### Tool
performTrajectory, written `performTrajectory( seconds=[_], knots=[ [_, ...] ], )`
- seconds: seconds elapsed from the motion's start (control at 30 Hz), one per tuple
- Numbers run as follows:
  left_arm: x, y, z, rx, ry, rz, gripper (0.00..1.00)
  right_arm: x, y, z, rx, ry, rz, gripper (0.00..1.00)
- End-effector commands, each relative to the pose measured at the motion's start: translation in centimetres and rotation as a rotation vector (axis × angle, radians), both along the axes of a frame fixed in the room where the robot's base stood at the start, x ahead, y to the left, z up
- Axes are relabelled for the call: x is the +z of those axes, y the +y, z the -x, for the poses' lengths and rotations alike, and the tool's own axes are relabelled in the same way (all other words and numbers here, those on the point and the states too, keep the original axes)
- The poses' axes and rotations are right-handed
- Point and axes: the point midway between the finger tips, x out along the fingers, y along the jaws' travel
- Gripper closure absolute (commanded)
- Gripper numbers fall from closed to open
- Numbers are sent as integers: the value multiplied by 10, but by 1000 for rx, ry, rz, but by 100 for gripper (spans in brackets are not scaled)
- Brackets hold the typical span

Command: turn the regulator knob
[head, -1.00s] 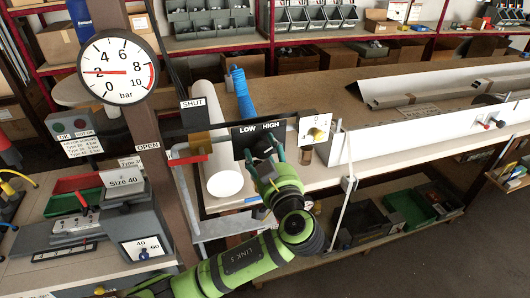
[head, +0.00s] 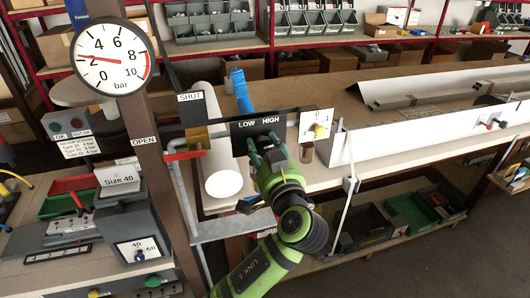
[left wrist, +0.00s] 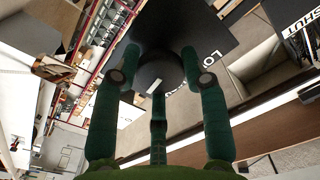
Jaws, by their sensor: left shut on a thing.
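The regulator's black panel marked LOW and HIGH (head: 262,126) faces me at the bench's front. My left gripper (head: 267,155), green, is shut on the regulator knob, which it mostly hides in the head view. In the left wrist view the round black knob (left wrist: 167,70) with a white mark sits between the dark green fingers (left wrist: 160,78). The round white gauge (head: 115,60) at upper left has its red needle slightly above 2 bar. My right gripper is not in view.
A small 0-1 switch plate (head: 316,130) sits right of the panel. A white roll (head: 222,170) lies behind the pipework.

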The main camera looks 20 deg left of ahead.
Motion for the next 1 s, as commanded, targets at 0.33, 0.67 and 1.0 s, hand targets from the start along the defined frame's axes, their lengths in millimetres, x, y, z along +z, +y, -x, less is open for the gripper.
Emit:
performTrajectory(
  seconds=[0.33, 0.67, 1.0],
  knots=[
    [-5, 1, 1, 5, 203, -263, 89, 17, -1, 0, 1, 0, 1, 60],
    [-5, 2, 1, 4, 328, -450, 89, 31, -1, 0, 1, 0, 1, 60],
    [-6, 2, 2, 5, 382, -530, 89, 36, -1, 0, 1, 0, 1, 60]
  ],
)
